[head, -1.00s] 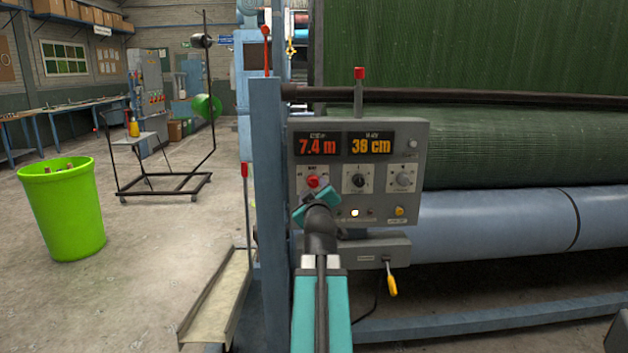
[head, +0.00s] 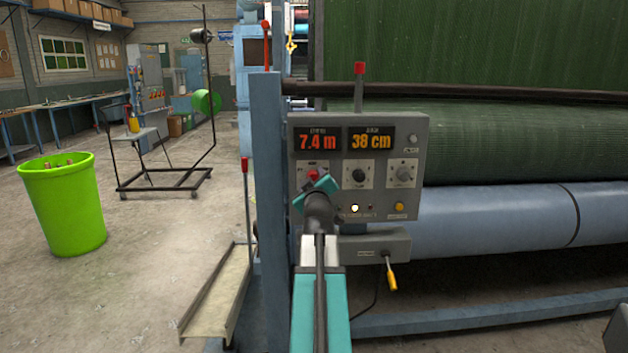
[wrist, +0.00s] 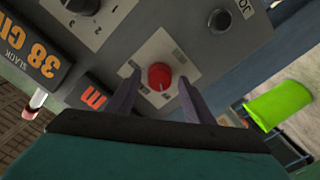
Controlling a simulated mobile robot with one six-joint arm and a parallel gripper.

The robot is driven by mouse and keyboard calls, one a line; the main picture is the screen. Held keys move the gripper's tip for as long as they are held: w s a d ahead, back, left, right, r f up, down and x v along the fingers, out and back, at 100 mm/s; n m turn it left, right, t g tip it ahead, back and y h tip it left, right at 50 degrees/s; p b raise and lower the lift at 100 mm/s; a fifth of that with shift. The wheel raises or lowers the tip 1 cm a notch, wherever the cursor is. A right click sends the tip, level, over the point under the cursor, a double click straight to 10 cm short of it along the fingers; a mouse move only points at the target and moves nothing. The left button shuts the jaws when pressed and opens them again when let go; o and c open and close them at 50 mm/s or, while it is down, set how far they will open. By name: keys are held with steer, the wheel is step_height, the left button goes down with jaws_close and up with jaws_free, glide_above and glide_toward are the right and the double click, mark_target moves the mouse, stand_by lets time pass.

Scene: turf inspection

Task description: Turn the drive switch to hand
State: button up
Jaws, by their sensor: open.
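The grey control panel (head: 385,212) stands in front of me with a red display reading 7.4 m and an orange one reading 38 cm. A red knob (head: 313,174) sits on a light label plate below the red display, and it also shows in the wrist view (wrist: 160,76). My gripper (head: 319,184) is just in front of the panel at this knob. In the wrist view my gripper (wrist: 158,88) is open, with one finger on each side of the red knob. I cannot tell whether the fingers touch it. The label text is too small to read.
A black knob (head: 359,176) and a grey knob (head: 404,173) sit to the right on the panel. A blue post (head: 268,200) stands close left. A green bin (head: 63,204) is farther left.

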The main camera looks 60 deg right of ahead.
steer(key=c, duration=1)
steer(key=shift+d+r, duration=0.1)
steer(key=shift+d, duration=0.3)
steer(key=shift+c, duration=0.2)
steer(key=shift+a, duration=0.3)
steer(key=shift+a+m, duration=0.1)
steer(key=shift+m, duration=0.9)
steer(key=m+p, duration=0.1)
steer(key=m, duration=0.4)
steer(key=shift+p, duration=0.3)
steer(key=m+p, duration=0.1)
steer(key=m, duration=0.3)
steer(key=shift+s+f+m+p, duration=0.1)
steer(key=shift+f+m+p, duration=0.1)
steer(key=shift+m+p, duration=0.2)
